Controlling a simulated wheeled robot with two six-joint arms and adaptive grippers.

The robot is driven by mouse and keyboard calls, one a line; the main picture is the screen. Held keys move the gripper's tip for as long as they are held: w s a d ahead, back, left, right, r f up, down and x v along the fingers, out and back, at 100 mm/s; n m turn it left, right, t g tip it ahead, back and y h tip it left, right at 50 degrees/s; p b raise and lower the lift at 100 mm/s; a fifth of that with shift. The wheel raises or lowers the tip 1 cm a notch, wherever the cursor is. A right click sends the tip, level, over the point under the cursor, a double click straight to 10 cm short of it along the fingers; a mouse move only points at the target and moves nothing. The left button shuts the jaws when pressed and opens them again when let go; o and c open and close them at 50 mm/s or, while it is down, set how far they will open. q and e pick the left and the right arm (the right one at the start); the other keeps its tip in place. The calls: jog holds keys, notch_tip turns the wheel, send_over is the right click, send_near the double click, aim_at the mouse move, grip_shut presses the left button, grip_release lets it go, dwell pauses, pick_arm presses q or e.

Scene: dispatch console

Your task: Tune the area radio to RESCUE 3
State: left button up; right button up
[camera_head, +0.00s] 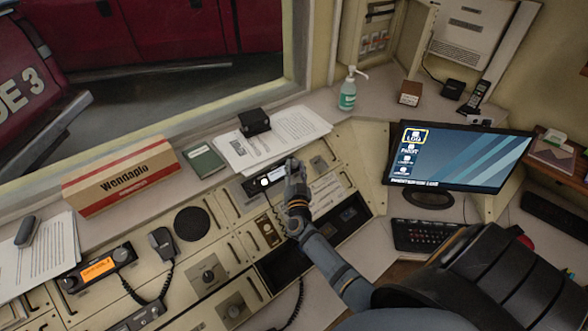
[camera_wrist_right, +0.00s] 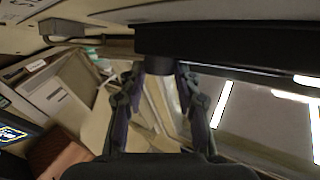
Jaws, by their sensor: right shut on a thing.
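A panel radio (camera_head: 263,181) with a small pale display sits in the console, left of my right gripper (camera_head: 292,168). My right gripper reaches down to the right end of this radio. In the right wrist view its two fingers (camera_wrist_right: 158,75) close around a dark round knob (camera_wrist_right: 158,63) on a dark front. The fingers hide most of the knob in the head view. A second radio (camera_head: 97,270) with an orange display and a handset (camera_head: 161,241) stands at the left. The display text is too small to read. My left gripper is not in view.
A black box (camera_head: 254,121) and papers (camera_head: 287,136) lie behind the panel radio, beside a green book (camera_head: 203,161) and a carton (camera_head: 121,183). A sanitizer bottle (camera_head: 348,93), monitor (camera_head: 464,158) and keyboard (camera_head: 428,236) are to the right.

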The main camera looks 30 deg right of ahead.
jog(key=n+y+b, duration=0.1)
jog(key=n+t+y, duration=0.1)
jog(key=n+t+y+b, duration=0.1)
jog(key=shift+s+d+f+n+b, duration=0.15)
jog(key=shift+d+f+n+b, duration=0.15)
jog(key=shift+f+n, duration=0.1)
jog(key=shift+r+n+t+y+b, duration=0.2)
jog(key=shift+n+t+y+b, duration=0.3)
jog(key=shift+n+y+b, duration=0.55)
jog(key=shift+p, duration=0.3)
jog(key=o, duration=1.1)
jog(key=shift+r, duration=0.1)
jog(key=shift+o, duration=0.2)
jog(key=shift+s, duration=0.35)
jog(key=v, duration=1.1)
jog(key=shift+s, duration=0.25)
